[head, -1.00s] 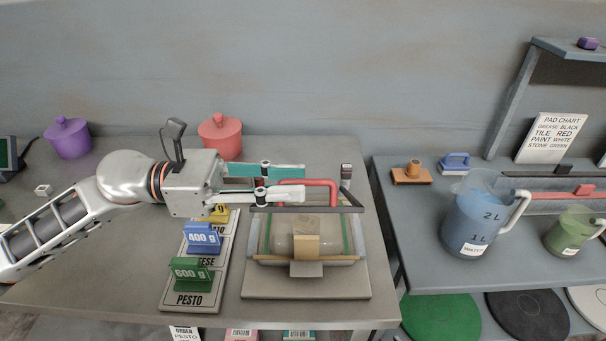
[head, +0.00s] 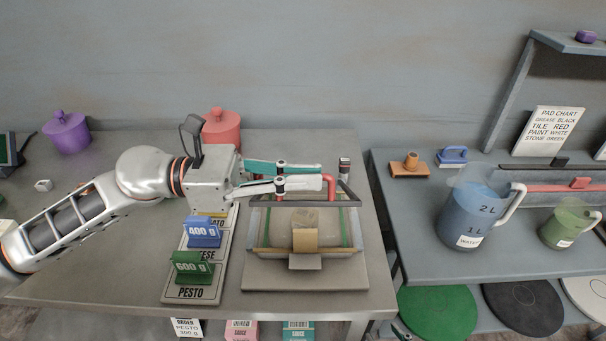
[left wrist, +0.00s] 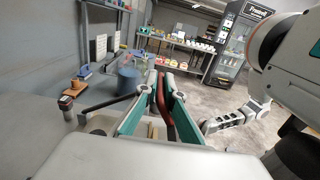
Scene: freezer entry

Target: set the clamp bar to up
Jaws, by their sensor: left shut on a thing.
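The clamp bar is a dark grey frame (head: 300,203) with a red handle (head: 330,187), mounted on a press with a pale base (head: 305,280). The frame appears raised a little above the press bed. My left gripper (head: 322,178) comes in from the left with its teal and silver fingers shut on the red handle, hiding much of it. In the left wrist view the red handle (left wrist: 163,100) lies between the teal fingers. A small part of what seems my right gripper (head: 401,332) shows at the bottom edge; its jaws cannot be made out.
A blue 400 g tag (head: 203,233) and a green 600 g tag (head: 191,267) stand on a label board left of the press. A red pot (head: 222,128) stands behind my left gripper. A water jug (head: 475,215) stands on the right-hand table.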

